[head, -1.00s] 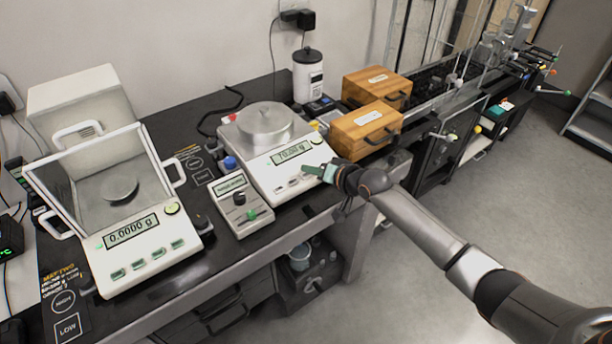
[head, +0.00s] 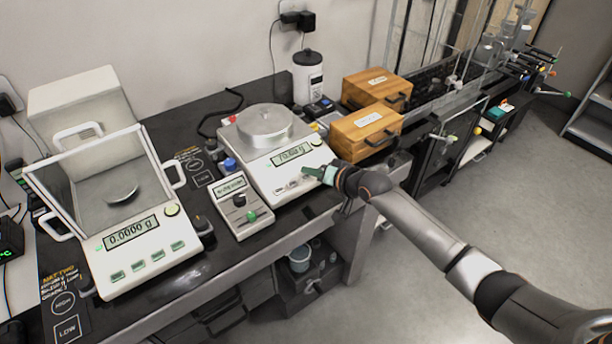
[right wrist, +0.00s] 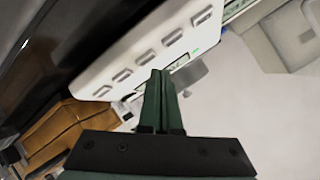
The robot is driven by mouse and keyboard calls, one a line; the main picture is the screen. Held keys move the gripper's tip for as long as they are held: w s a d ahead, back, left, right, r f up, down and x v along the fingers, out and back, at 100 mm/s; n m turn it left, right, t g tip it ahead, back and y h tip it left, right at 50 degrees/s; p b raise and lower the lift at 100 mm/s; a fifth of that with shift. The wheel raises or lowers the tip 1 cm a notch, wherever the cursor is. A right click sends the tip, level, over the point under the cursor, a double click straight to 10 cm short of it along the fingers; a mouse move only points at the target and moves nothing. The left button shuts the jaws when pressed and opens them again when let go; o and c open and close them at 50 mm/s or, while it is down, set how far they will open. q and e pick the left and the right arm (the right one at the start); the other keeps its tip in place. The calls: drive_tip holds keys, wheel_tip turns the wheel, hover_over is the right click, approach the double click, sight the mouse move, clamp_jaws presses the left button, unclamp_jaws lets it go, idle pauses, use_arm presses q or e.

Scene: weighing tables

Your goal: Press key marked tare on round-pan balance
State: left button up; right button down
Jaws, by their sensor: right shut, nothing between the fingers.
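The round-pan balance (head: 262,172) is white, with a round metal pan (head: 264,122) on top and a lit display (head: 291,154) reading about 70 g, last digits blurred. A row of small keys (head: 279,191) runs along its front; their markings are too small to read. In the right wrist view several keys (right wrist: 172,37) line the white panel. My right gripper (head: 312,173) is shut and empty, its green fingertips at the right end of the key row. In the right wrist view the shut fingers (right wrist: 158,85) point at the panel. I cannot tell whether they touch a key.
A balance with a glass draft shield (head: 140,245) stands at the left, reading 0.0000 g. Two wooden boxes (head: 366,132) stand close behind my right gripper. Open floor (head: 420,290) lies at the right.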

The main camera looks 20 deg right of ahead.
drive_tip(key=shift+f, duration=0.1)
idle(0.7)
drive_tip(key=shift+w+f, duration=0.15)
drive_tip(key=shift+f, duration=0.15)
drive_tip(key=shift+a+f+b, duration=0.1)
drive_tip(key=shift+f+b, duration=0.3)
drive_tip(key=shift+b, duration=0.15)
idle(0.4)
drive_tip(key=shift+r, duration=0.1)
drive_tip(key=shift+r+p, duration=0.7)
drive_tip(key=shift+p, duration=0.35)
drive_tip(key=r+p, duration=0.1)
drive_tip(key=s+r+p, duration=0.1)
drive_tip(key=r, duration=0.1)
drive_tip(key=r+p, duration=0.1)
drive_tip(key=p, duration=0.1)
drive_tip(key=shift+s+d+r, duration=0.35)
drive_tip(key=shift+r, duration=0.05)
